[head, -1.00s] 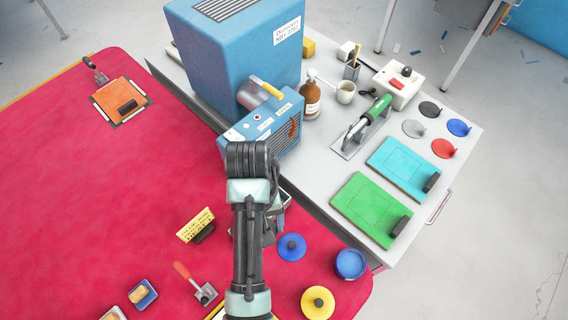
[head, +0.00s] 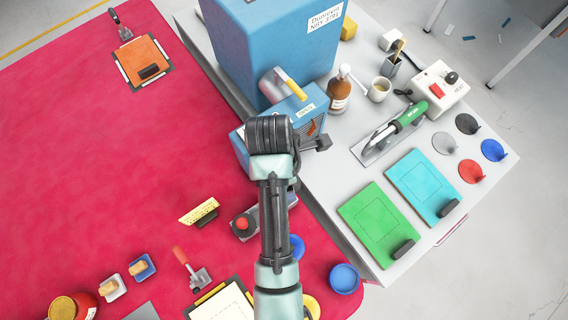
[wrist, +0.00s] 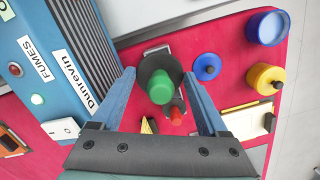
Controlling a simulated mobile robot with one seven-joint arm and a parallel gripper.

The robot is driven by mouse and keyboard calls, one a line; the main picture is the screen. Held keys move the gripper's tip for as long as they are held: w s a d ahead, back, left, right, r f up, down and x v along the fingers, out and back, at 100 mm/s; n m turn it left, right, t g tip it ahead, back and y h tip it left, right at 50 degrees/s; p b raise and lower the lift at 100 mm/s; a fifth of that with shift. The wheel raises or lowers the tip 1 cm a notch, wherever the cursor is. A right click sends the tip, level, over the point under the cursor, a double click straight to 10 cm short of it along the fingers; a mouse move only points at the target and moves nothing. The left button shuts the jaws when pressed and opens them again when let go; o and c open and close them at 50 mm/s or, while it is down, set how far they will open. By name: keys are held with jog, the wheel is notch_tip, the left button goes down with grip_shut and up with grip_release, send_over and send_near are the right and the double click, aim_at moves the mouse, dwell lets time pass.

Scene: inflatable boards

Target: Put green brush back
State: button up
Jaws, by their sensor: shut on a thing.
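A green round-topped handle (wrist: 160,88), seen end-on above a dark round base, lies between my fingertips in the wrist view; I take it to be the green brush. My gripper (wrist: 160,76) is shut on it, with one blue finger on each side. It is above the red mat (wrist: 228,62), beside the blue fume machine (wrist: 38,50). In the head view my arm hides the gripper and the brush. A plate with a red knob (head: 242,223) lies on the mat close to my arm.
The blue machine (head: 265,45) stands close to my arm. The grey bench (head: 345,215) carries a green board (head: 375,222), a cyan board (head: 418,182), a green-handled tool (head: 408,118) and several coloured discs. A blue pot (head: 344,279) stands near the mat's edge. The mat's left middle is clear.

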jog(key=shift+s+a+n, duration=0.2)
jog(key=shift+a+n, duration=0.1)
jog(key=shift+n, duration=0.6)
jog(key=shift+f, duration=0.4)
notch_tip(320, 180, down, 9)
jog(key=shift+f+p, duration=0.15)
jog(key=shift+p, duration=0.25)
